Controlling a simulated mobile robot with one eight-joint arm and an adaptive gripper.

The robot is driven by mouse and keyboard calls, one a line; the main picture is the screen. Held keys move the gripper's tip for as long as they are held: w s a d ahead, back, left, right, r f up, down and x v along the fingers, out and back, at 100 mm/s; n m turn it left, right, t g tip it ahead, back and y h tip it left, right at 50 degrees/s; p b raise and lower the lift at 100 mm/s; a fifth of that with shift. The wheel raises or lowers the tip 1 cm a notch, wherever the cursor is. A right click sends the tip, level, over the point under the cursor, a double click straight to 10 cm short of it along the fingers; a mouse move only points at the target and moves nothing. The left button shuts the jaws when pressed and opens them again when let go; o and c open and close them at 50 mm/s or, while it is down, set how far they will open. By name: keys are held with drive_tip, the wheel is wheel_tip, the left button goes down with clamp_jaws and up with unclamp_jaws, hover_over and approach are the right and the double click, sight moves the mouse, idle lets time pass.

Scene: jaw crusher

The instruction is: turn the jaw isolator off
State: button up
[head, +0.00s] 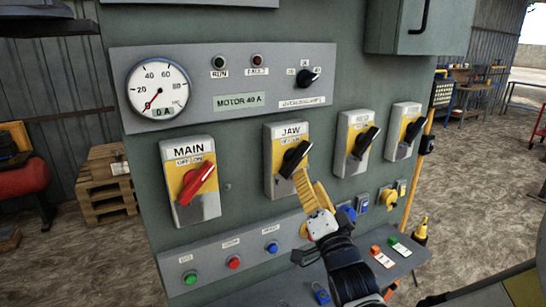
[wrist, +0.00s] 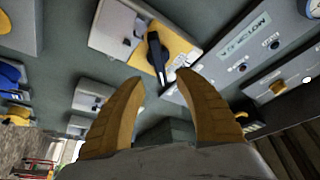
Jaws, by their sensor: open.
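The jaw isolator (head: 287,160) is a grey box with a yellow plate and a JAW label, on the green cabinet front. Its black handle (head: 295,158) is tilted, upper end to the right, towards the ON side of the label. My gripper (head: 305,182) is just below and right of this handle, its yellow fingers apart. In the wrist view my gripper (wrist: 162,82) is open and empty. The black handle (wrist: 157,58) lies beyond the fingertips, between their lines, apart from both as far as I can tell. The wrist view is rotated.
The main isolator (head: 190,183) with a red handle is left; two more black-handled isolators (head: 354,143) (head: 403,131) are right. The gauge (head: 158,90) reads about 0 A. A button strip (head: 230,249) and a shelf with coloured tags (head: 382,257) lie below.

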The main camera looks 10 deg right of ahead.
sight(299, 161)
drive_tip(key=b+x, duration=0.1)
drive_tip(key=x, duration=0.8)
drive_tip(key=shift+w, duration=0.15)
clamp_jaws()
